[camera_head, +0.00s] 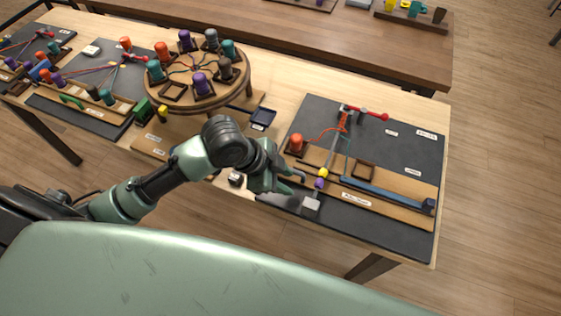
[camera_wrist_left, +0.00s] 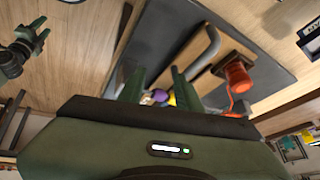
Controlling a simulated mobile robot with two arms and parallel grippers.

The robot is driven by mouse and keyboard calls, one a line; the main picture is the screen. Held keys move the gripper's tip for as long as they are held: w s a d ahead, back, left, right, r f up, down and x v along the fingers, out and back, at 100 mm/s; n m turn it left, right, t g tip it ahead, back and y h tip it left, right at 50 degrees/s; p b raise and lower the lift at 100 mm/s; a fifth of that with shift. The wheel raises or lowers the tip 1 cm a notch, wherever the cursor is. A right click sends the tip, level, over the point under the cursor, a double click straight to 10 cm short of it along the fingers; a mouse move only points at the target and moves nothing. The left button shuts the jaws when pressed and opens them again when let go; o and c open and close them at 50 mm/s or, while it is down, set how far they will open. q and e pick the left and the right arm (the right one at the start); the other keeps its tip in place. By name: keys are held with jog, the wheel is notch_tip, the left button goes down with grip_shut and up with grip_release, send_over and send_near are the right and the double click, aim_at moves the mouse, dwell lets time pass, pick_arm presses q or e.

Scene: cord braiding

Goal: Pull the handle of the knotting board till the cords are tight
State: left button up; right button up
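The knotting board (camera_head: 385,205) lies on a dark mat at the right end of the table. It carries an orange spool (camera_head: 296,142), and a yellow bead (camera_head: 322,173) and a purple bead (camera_head: 320,183) near its left part. My left gripper (camera_head: 285,180) is low at that end. In the left wrist view its green fingers are apart, with the beads visible beyond them and nothing clearly held. What looks like my right gripper (camera_wrist_left: 30,42) is small at the left wrist view's edge.
A round wooden stand with several spools (camera_head: 195,70) is left of the board. A blue bar (camera_head: 390,194) lies along the board. The mat's far right is mostly clear.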

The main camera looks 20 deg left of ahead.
pick_arm(q)
jog(key=w+a+r+m+g, duration=0.1)
jog(key=w+a+r+m, duration=0.3)
jog(key=a+r, duration=0.15)
jog(key=shift+s+a+p+x, duration=0.15)
jog(key=shift+p+x, duration=0.15)
jog(key=shift+x, duration=1.7)
jog(key=shift+s+a+p+x, duration=0.15)
jog(key=shift+p+x, duration=0.15)
jog(key=shift+x, duration=1.65)
jog(key=shift+f, duration=0.2)
jog(key=shift+c, duration=0.3)
grip_shut()
